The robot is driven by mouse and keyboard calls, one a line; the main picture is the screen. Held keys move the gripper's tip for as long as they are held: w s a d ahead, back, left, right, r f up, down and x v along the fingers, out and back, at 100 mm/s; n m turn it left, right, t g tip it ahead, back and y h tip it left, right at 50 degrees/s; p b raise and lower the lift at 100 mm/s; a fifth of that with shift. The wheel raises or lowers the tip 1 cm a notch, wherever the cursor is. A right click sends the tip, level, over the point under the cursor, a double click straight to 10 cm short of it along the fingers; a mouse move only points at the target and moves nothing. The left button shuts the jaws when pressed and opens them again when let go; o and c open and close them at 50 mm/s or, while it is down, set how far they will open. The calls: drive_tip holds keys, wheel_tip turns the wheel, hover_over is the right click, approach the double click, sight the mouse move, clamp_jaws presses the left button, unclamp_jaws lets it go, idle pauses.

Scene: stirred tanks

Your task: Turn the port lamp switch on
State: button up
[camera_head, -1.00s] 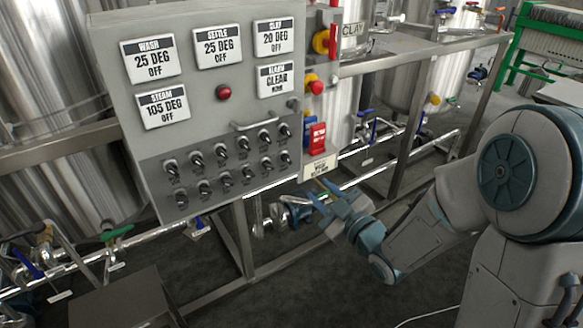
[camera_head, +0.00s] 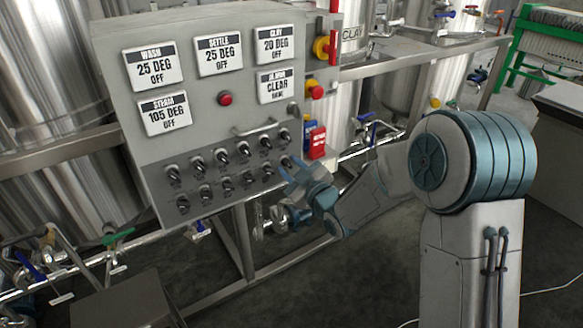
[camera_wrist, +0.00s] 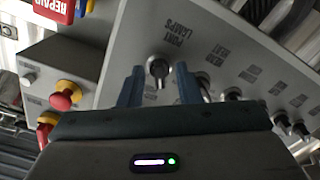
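The port lamp switch (camera_wrist: 158,66) is a dark round knob with a lighter lever, labelled PORT LAMPS, in the wrist view. My gripper (camera_wrist: 160,76) is open, with one blue finger to each side of the knob. I cannot tell whether either finger touches it. In the head view my gripper (camera_head: 290,174) is at the lower right corner of the grey control panel (camera_head: 204,118), by the right end of the lower switch row. There the fingers partly cover that switch, and its lever position is unclear.
Two rows of similar switches (camera_head: 225,186) fill the lower panel, close beside my gripper. A handle bar (camera_head: 254,127) sticks out above them. Red push-buttons on yellow bases (camera_wrist: 66,96) and a red sign (camera_head: 317,142) are to the panel's side. Pipes run below.

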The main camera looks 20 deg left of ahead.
clamp_jaws()
drive_tip(key=shift+f, duration=0.1)
drive_tip(key=shift+m+b, duration=0.7)
drive_tip(key=m+b, duration=0.1)
drive_tip(key=m, duration=0.2)
drive_tip(key=shift+b, duration=0.4)
drive_tip(key=m, duration=0.4)
drive_tip(key=shift+b, duration=0.3)
drive_tip(key=shift+m, duration=1.6)
